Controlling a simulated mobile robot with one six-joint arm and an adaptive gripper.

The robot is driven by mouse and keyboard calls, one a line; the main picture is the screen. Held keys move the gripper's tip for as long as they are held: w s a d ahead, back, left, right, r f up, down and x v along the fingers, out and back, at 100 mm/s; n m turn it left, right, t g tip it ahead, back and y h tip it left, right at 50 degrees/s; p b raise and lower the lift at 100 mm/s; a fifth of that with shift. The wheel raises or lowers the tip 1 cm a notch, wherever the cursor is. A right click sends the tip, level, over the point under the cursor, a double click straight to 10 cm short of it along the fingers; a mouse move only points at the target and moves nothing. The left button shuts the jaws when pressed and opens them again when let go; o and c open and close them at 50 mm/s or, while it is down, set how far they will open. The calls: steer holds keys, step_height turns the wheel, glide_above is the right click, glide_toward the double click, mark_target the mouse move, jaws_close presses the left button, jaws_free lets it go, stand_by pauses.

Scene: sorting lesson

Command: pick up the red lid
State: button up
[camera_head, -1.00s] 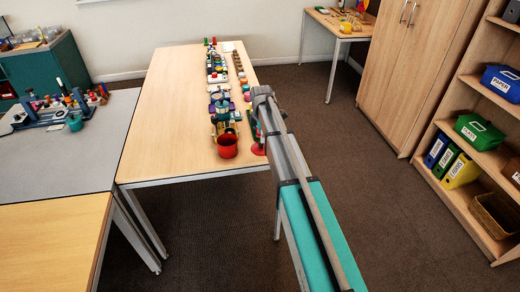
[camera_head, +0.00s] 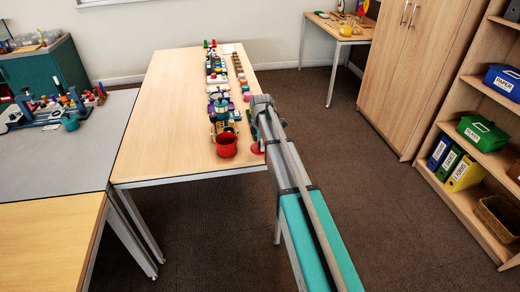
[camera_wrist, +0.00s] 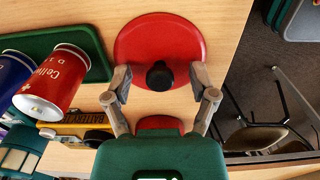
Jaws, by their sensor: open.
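The red lid (camera_wrist: 160,35) is a round red disc with a black knob (camera_wrist: 159,76), lying on the wooden table. In the head view the lid (camera_head: 257,148) shows only in part near the table's front right edge, behind my arm. My gripper (camera_wrist: 160,80) is open, with one finger on each side of the black knob. From these views I cannot tell whether the fingers touch the knob or the lid. In the head view my arm hides the gripper's fingers.
A red pot (camera_head: 226,146) stands left of the lid. A red can (camera_wrist: 58,82), a blue can (camera_wrist: 10,78) and a green tray (camera_wrist: 92,50) lie to the left in the wrist view. The table's left half (camera_head: 168,110) is clear. A chair (camera_wrist: 262,135) stands beyond the table edge.

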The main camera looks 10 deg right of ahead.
steer(key=shift+c, duration=0.2)
jaws_close()
stand_by(0.4)
steer(key=shift+r, duration=0.2)
step_height(320, 180, up, 2)
steer(key=shift+r+p, duration=0.1)
steer(key=shift+p, duration=1.15)
steer(key=s+a+r+p, duration=0.1)
steer(key=s+r+p, duration=0.9)
steer(key=s, duration=0.4)
steer(key=shift+a+r, duration=0.25)
steer(key=shift+a, duration=0.1)
steer(key=shift+d, duration=0.1)
